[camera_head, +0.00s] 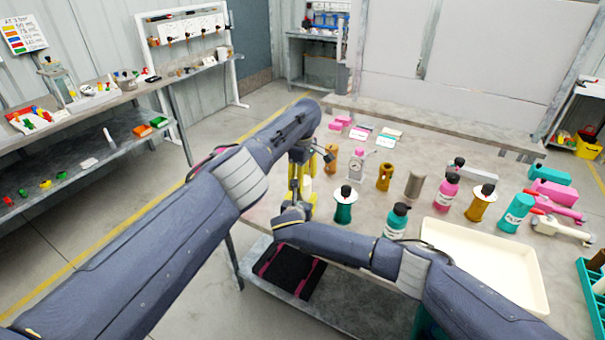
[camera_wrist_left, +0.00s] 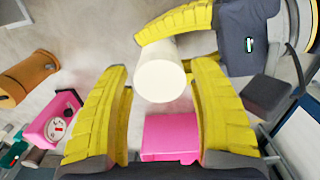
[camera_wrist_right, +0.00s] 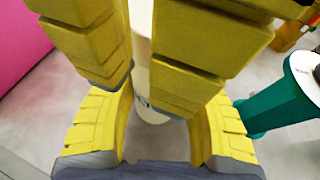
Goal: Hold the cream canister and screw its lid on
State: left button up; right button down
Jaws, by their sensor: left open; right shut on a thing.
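The cream canister (camera_wrist_left: 162,75) stands between my grippers over the near left part of the bench. In the left wrist view its plain round end faces the camera. I cannot tell the lid apart from the body. My right gripper (camera_wrist_right: 155,130) is shut on the canister, low on its body; the canister also shows in the right wrist view (camera_wrist_right: 143,75), largely hidden by yellow fingers. My left gripper (camera_wrist_left: 160,110) is open, its fingers spread on both sides of the canister's end with gaps. In the head view my arms hide most of this.
Close by are a teal bottle (camera_head: 344,208) with a white disc, an orange part (camera_head: 330,158) and a pink gauge bottle (camera_head: 356,170). A cream tray (camera_head: 430,232) lies to the right. More bottles and parts crowd the bench's right side.

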pick_arm(q)
jog(key=shift+a+f, duration=0.1)
jog(key=shift+f, duration=0.35)
